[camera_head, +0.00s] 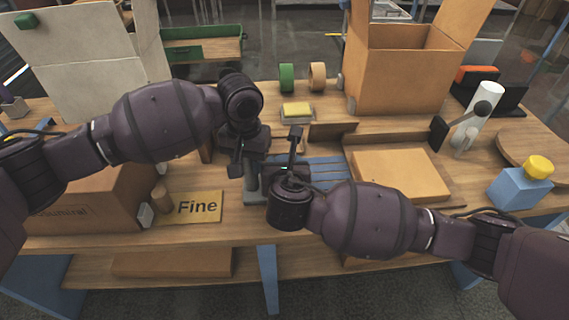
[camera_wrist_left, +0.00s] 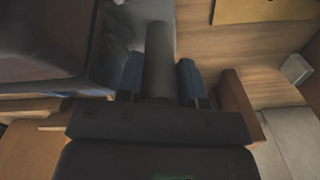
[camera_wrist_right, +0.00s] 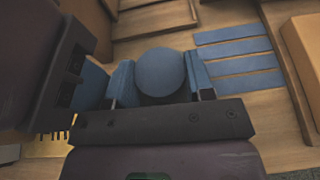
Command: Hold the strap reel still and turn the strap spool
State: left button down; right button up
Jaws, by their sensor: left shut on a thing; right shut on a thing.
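The strap reel shows in the head view as a grey upright post (camera_head: 250,183) on a grey base (camera_head: 257,198) near the table's front edge. My left gripper (camera_head: 243,165) is shut on this post, which also shows between its blue-padded fingers in the left wrist view (camera_wrist_left: 159,62). My right gripper (camera_head: 281,163) is just right of the left one. In the right wrist view it is shut on a round blue-grey part (camera_wrist_right: 160,72), apparently the strap spool. That part is mostly hidden by my right gripper in the head view. My two grippers are very close together.
Flat blue strips (camera_head: 325,173) lie on the table beside the right gripper. A flat cardboard box (camera_head: 400,174), a blue bottle with yellow cap (camera_head: 522,185) and a large open carton (camera_head: 400,70) stand to the right.

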jog(key=shift+f, duration=0.1)
jog(key=o, duration=0.9)
jog(key=shift+d, duration=0.1)
jog(key=n+y, duration=0.3)
jog(key=y, duration=0.1)
jog(key=shift+d+n+g, duration=0.1)
jog(key=shift+n+g, duration=0.2)
jog(key=shift+n, duration=0.1)
jog(key=n+g+y, duration=0.1)
jog(key=n+y, duration=0.1)
jog(key=n+g+y, duration=0.1)
jog(key=n+y, duration=0.1)
jog(key=shift+w+d+y, duration=0.1)
jog(key=shift+d+y, duration=0.05)
jog(key=shift+y, duration=0.15)
jog(key=n+g+y, duration=0.3)
jog(key=n, duration=0.1)
jog(key=shift+w+g, duration=0.15)
jog(key=shift+g, duration=0.25)
jog(key=shift+w+d+n+g+y, duration=0.1)
jog(key=shift+n+g+y, duration=0.8)
jog(key=shift+n+g, duration=1.05)
jog(key=v, duration=1.2)
jog(key=shift+w+d, duration=0.1)
